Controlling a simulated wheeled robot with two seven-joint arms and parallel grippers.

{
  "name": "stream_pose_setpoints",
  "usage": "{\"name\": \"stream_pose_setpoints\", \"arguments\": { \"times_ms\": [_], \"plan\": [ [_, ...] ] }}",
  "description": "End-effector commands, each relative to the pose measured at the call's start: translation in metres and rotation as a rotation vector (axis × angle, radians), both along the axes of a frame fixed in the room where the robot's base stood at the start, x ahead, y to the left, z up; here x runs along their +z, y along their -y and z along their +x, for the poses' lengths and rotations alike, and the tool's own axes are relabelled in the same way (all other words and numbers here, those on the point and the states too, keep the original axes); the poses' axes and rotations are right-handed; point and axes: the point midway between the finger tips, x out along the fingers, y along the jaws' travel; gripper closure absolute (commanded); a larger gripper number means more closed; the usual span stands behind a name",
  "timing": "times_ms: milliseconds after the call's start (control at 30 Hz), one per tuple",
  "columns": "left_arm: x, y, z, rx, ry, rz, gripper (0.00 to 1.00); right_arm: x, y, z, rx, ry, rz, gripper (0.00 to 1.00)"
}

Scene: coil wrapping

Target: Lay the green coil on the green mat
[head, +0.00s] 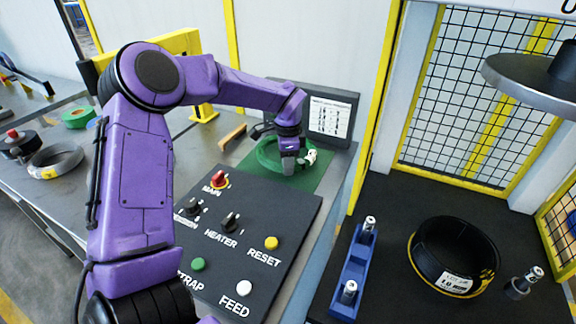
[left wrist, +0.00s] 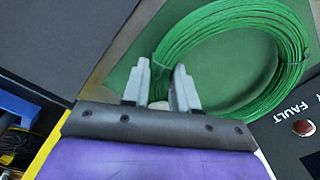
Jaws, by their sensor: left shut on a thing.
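The green coil (head: 268,151) is at the back of the table, over the green mat (head: 318,182), with a white tag on its right side. My left gripper (head: 289,164) points down at the coil's near side and is shut on it. In the left wrist view, the coil (left wrist: 292,42) curves away from the fingers (left wrist: 168,78) over the mat (left wrist: 122,78). I cannot tell whether the coil's underside touches the mat. The gripped stretch is partly hidden by the fingers. My right gripper is not in view.
A dark control panel (head: 258,218) with knobs and buttons lies in front of the mat. A sign board (head: 331,117) stands behind it. A black coil (head: 455,255) and a blue holder (head: 353,275) are on the right bench.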

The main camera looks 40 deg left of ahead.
Motion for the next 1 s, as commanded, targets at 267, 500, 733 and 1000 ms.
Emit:
{"name": "stream_pose_setpoints", "arguments": {
  "times_ms": [267,500,733,1000],
  "plan": [
    [-0.019,0.001,0.001,-0.001,0.003,0.000,1.00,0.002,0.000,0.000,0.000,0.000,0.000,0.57],
    [-0.020,0.001,0.000,-0.001,-0.001,-0.001,0.47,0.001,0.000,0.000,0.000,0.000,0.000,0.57],
    [-0.020,0.001,0.000,-0.001,-0.001,-0.001,0.47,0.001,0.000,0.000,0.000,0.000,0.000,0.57],
    [0.016,0.002,0.000,-0.001,0.006,0.000,0.47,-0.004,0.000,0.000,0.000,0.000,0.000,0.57]
  ]
}}
